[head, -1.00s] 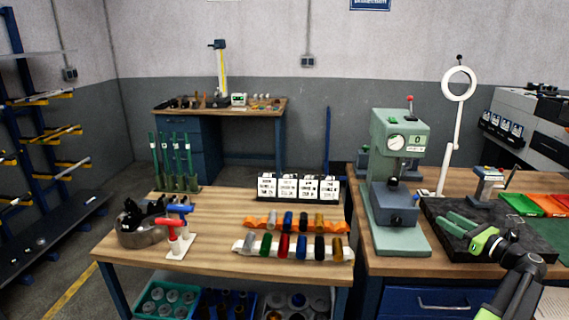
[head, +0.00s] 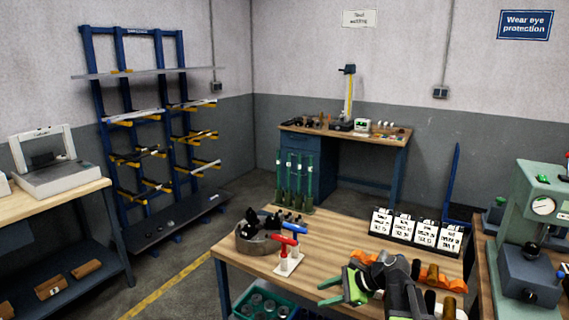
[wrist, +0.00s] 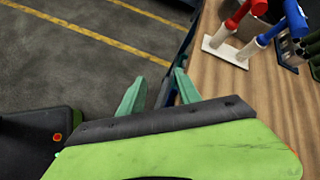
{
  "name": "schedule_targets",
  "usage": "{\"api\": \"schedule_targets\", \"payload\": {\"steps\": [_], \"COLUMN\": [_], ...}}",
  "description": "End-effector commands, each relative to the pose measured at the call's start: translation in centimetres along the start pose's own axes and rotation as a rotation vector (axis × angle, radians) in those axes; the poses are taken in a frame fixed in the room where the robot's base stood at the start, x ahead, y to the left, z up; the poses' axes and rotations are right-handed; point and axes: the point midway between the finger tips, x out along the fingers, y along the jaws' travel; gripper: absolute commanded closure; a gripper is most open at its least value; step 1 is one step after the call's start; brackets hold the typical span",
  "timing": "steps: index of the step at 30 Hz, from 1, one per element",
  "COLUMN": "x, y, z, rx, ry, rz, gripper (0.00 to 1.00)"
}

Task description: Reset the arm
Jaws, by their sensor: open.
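My gripper (head: 343,287) is in the lower middle of the head view, over the front part of the wooden table (head: 323,222). Its green fingers are apart with nothing between them. In the wrist view my gripper (wrist: 159,93) points down past the table's edge, with floor on the left and the table top (wrist: 222,98) on the right. My arm hides part of the orange rack (head: 364,257) and its coloured cylinders.
A white stand with red and blue T-handles (head: 288,262) is left of my gripper; it also shows in the wrist view (wrist: 226,47). White label cards (head: 403,228) stand at the table's back. A green press (head: 532,225) is at right.

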Motion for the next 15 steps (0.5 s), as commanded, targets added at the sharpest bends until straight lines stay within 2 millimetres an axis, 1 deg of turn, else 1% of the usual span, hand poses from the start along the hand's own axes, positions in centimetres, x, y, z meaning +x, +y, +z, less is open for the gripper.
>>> {"api": "schedule_targets", "payload": {"steps": [1,3,5,6,8,9,12,15], "x": [2.0,4.2,5.4,5.7,5.5,4.8,2.3,0.2], "y": [2.0,4.7,7.0,8.4,10.1,11.0,12.5,13.2], "z": [1.7,2.7,3.0,2.8,1.9,0.8,-2.2,-4.2], "rx": [-0.106,-0.282,-0.446,-0.556,-0.711,-0.806,-1.007,-1.174], "ry": [0.039,0.108,0.168,0.207,0.263,0.299,0.367,0.386], "rz": [0.072,0.180,0.281,0.348,0.446,0.513,0.669,0.808], "gripper": [0.60,0.60,0.60,0.60,0.60,0.60,0.60,0.60]}}
